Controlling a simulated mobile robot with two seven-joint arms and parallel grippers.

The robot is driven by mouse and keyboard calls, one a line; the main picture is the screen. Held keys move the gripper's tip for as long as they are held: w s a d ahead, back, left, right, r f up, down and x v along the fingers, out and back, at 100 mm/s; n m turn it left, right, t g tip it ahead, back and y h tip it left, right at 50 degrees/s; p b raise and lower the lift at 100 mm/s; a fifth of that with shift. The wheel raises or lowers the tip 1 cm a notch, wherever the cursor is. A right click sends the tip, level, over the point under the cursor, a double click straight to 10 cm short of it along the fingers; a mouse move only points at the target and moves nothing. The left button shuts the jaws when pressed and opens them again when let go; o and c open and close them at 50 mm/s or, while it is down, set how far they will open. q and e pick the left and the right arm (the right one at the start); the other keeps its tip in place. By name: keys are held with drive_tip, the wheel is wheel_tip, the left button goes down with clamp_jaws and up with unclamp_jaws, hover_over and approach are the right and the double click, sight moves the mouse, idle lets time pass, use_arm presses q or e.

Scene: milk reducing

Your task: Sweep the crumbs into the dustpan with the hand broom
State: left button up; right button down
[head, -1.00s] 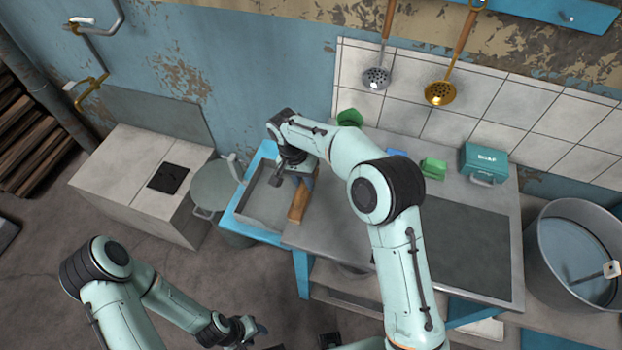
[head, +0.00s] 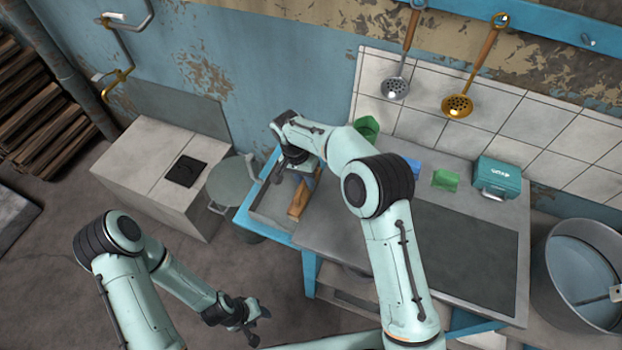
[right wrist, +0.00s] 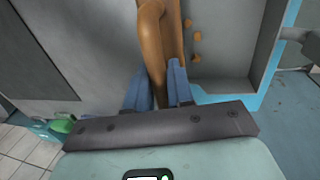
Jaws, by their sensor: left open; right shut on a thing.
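My right gripper (head: 302,178) is shut on the wooden hand broom (head: 298,200) at the left end of the metal worktop. In the right wrist view, the broom's brown handle (right wrist: 151,45) stands between my blue fingers (right wrist: 158,76); its bristles cannot be made out. Several small orange-brown crumbs (right wrist: 195,38) lie just right of the wood, on the grey floor of a blue-rimmed tray (head: 275,205). I cannot tell whether this tray is the dustpan. My left gripper (head: 258,324) is open and empty, low above the floor at the front.
The metal worktop (head: 345,225) carries a dark panel (head: 460,245), a green block (head: 445,180) and a teal box (head: 497,178) at the back. A round grey bin (head: 230,183) stands left of the tray. A large metal tub (head: 590,255) is at the right.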

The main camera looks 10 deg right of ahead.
use_arm(q)
drive_tip(key=shift+w+r, duration=0.15)
use_arm(e)
drive_tip(key=shift+w+a, duration=0.15)
drive_tip(key=shift+r, duration=0.25)
wheel_tip(320, 180, up, 4)
drive_tip(key=shift+p, duration=0.65)
drive_tip(key=shift+r, duration=1.05)
use_arm(q)
drive_tip(key=shift+w+r, duration=0.9)
drive_tip(key=shift+w, duration=0.1)
use_arm(e)
drive_tip(key=shift+r, duration=0.25)
